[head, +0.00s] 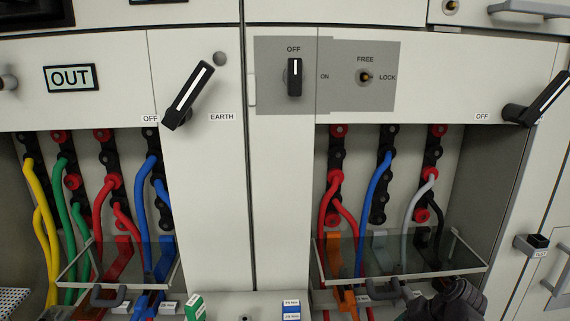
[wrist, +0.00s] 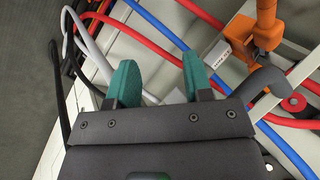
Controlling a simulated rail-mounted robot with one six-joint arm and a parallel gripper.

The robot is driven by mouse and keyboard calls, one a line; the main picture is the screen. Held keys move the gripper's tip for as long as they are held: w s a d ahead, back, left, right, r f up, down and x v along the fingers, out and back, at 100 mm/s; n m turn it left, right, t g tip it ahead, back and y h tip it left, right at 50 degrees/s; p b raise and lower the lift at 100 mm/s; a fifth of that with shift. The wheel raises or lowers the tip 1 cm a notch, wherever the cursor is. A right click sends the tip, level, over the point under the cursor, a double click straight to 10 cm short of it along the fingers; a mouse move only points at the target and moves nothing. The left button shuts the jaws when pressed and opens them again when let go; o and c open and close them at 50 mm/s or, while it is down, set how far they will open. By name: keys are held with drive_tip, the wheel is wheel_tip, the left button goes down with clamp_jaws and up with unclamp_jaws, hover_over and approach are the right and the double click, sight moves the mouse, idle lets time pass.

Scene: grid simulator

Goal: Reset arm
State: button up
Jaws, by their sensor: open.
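My gripper (wrist: 160,78) shows in the wrist view with its two teal fingers spread apart and nothing between them. Beyond the fingers are cables and a light panel surface. In the head view a dark part of my arm (head: 455,302) shows at the bottom right, in front of the lower edge of the right cable compartment. The fingers cannot be made out there.
A tinted cover (head: 400,257) spans the right compartment, and another cover (head: 115,262) spans the left one. In the wrist view a grey hooked handle (wrist: 268,80) and an orange clamp (wrist: 262,32) are close right of the fingers. Red cables (wrist: 140,38) run behind.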

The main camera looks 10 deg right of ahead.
drive_tip(key=w+a+r+n+g+h+p, duration=0.2)
drive_tip(key=a+r+n+p, duration=0.2)
drive_tip(key=a+r+p, duration=0.8)
drive_tip(key=w+a+r+n+g+h+p, duration=0.2)
drive_tip(key=a+r+n+p, duration=0.2)
drive_tip(key=a+r+p, duration=0.8)
wheel_tip(320, 180, up, 6)
drive_tip(key=p, duration=0.3)
drive_tip(key=shift+w+n+g, duration=0.25)
drive_tip(key=shift+n+g, duration=0.05)
drive_tip(key=shift+n, duration=0.1)
drive_tip(key=shift+a, duration=0.1)
